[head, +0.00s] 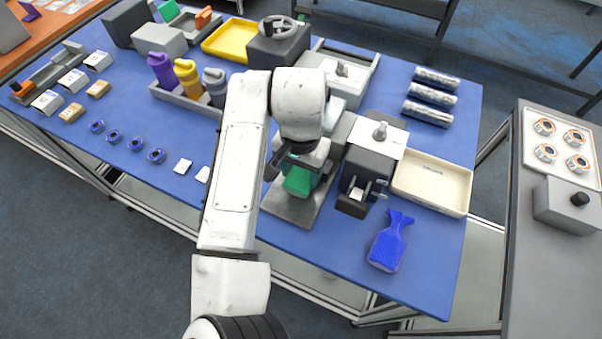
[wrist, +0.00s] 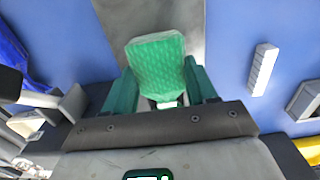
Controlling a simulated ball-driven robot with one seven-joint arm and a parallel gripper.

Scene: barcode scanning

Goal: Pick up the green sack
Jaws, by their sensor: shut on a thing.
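The green sack (head: 298,181) is in my gripper, above a grey metal plate (head: 290,207) near the front edge of the blue table. In the wrist view the green sack (wrist: 158,60) sits between the two green fingers of my gripper (wrist: 162,88), which is shut on it. The sack's patterned face shows, and its lower end is hidden by the gripper. In the head view my arm and wrist hide part of my gripper (head: 299,163). I cannot tell whether the sack touches the plate.
A blue sack (head: 388,243) lies at the table's front right. A dark grey machine (head: 368,165) stands just right of my gripper, with a cream tray (head: 432,184) beyond it. Small white blocks (head: 183,166) lie to the left.

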